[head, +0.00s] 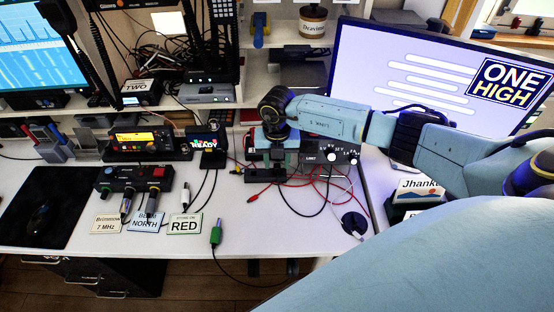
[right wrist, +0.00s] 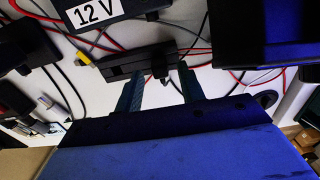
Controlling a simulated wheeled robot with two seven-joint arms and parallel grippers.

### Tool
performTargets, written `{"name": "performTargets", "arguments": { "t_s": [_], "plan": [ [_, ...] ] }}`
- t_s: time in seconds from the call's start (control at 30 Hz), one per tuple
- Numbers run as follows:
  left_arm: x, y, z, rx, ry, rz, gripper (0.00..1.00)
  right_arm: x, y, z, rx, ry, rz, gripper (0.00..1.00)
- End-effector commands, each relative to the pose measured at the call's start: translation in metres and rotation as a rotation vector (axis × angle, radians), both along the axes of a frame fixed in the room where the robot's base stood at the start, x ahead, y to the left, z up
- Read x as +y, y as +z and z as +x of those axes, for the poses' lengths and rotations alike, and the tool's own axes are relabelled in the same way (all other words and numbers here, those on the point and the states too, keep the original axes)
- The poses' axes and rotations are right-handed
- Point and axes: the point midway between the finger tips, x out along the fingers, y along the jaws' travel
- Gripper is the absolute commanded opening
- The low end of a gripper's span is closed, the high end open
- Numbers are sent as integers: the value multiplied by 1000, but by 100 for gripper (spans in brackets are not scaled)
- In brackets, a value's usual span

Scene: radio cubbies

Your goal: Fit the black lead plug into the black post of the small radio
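My right gripper (head: 272,158) reaches in from the right and points down over the desk behind the loose leads. In the right wrist view its two fingers (right wrist: 160,88) are apart, one on each side of a small dark upright piece (right wrist: 159,66) at a black bar-shaped holder (right wrist: 125,62). That piece may be the black lead plug; I cannot tell whether the fingers touch it. A small radio (head: 140,143) with an orange display stands left of the gripper in the head view. Its black post cannot be made out. My left gripper is in neither view.
Red and black leads (head: 318,183) loop across the desk right of the gripper. A black box marked 12 V (right wrist: 95,12) is close to the holder. A control box (head: 133,178), name cards and a green-ended plug (head: 216,233) lie at front left. A large monitor (head: 430,75) stands behind my arm.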

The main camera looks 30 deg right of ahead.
Motion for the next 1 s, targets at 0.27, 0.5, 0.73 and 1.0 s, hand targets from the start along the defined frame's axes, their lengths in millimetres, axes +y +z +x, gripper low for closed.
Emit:
{"name": "performTargets", "arguments": {
  "t_s": [0.27,0.5,0.73,1.0],
  "plan": [
    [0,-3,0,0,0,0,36,0,4,1,-2,0,0,39],
    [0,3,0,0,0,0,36,1,53,1,-5,2,-1,39],
    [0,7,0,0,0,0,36,2,104,0,-4,0,0,39],
    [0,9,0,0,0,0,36,2,132,0,0,0,0,39]
  ]
}}
